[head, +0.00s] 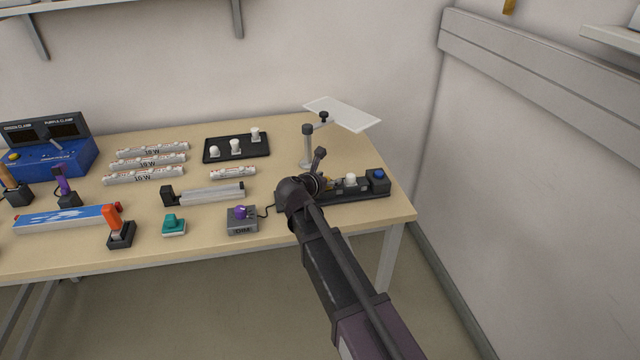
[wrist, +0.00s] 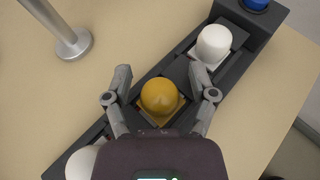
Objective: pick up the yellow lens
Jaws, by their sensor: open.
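The yellow lens (wrist: 159,96) is a round dome on a square seat in a dark strip-shaped holder (wrist: 222,84). In the wrist view it lies between the two fingers of my gripper (wrist: 162,84), which is open, with one finger on each side and visible space between each finger and the lens. In the head view my gripper (head: 318,168) is over the dark holder at the right end of the table, and only a sliver of the yellow lens (head: 328,184) shows beside it. I cannot tell the exact height of the fingertips over the lens.
In the wrist view a white dome (wrist: 213,43) and a blue button (wrist: 257,4) lie up-right along the holder, and another white dome (wrist: 82,162) lies down-left. A metal post (wrist: 72,42) stands at upper left. A purple-knobbed box (head: 242,220) sits left of my arm.

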